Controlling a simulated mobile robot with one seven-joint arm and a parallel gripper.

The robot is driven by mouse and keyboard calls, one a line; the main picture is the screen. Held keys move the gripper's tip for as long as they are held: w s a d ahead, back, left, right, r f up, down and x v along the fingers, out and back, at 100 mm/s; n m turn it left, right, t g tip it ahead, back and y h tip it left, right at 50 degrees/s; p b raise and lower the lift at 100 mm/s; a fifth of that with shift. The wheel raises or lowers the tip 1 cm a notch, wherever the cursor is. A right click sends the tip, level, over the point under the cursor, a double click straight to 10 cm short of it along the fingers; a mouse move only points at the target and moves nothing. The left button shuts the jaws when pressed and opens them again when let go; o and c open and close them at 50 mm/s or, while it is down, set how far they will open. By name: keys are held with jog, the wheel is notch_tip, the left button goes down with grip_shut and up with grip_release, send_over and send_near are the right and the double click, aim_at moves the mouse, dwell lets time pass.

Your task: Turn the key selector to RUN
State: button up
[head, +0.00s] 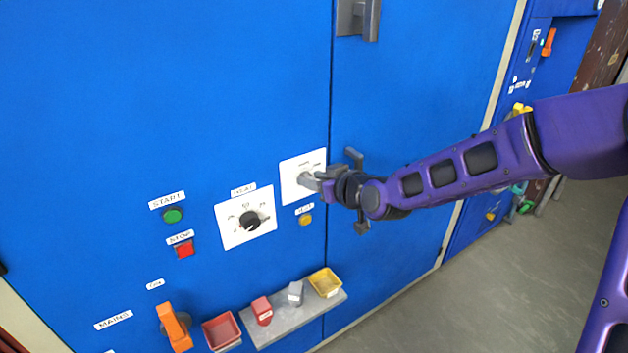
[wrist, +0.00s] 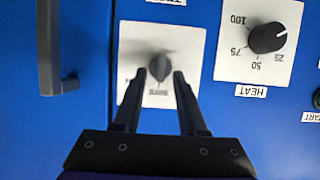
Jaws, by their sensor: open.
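The key selector's white plate (head: 290,187) is on the blue cabinet, right of the HEAT dial, in the head view. In the wrist view, which is upside down, its dark grey knob (wrist: 159,70) sits mid-plate, its grip roughly vertical in the picture. My gripper (head: 312,182) is at the plate and hides most of the knob in the head view. In the wrist view my gripper (wrist: 159,77) is open, with one fingertip on each side of the knob. I cannot tell whether they touch it. The plate's position marks are too blurred or hidden to read.
The HEAT dial (head: 250,221) is left of the plate and a yellow button (head: 306,220) just below. START (head: 173,215) and STOP (head: 184,249) buttons and an orange MAINS handle (head: 175,327) are further left. A grey shelf (head: 280,331) with small bins juts out below.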

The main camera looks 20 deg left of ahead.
jog(key=shift+c, duration=0.2)
grip_shut()
jog(key=shift+r+p, duration=0.1)
jog(key=shift+p, duration=0.2)
jog(key=m+p, duration=0.1)
jog(key=m+g+y+p, duration=0.1)
jog(key=p, duration=0.1)
jog(key=m+p, duration=0.1)
jog(key=m, duration=0.1)
jog(key=shift+w+d+g+y+p, duration=0.3)
jog(key=shift+w+d+g+y, duration=0.05)
jog(key=shift+g+y, duration=0.05)
jog(key=shift+w+d+f+m+g+y+b, duration=0.15)
jog(key=shift+f+m+g+y+b, duration=0.35)
jog(key=shift+m, duration=0.6)
jog(key=shift+w+d+f+m+g+y+b, duration=0.1)
jog(key=shift+m+g+y+b, duration=0.1)
jog(key=shift+m+y+b, duration=0.7)
jog(key=shift+m, duration=0.3)
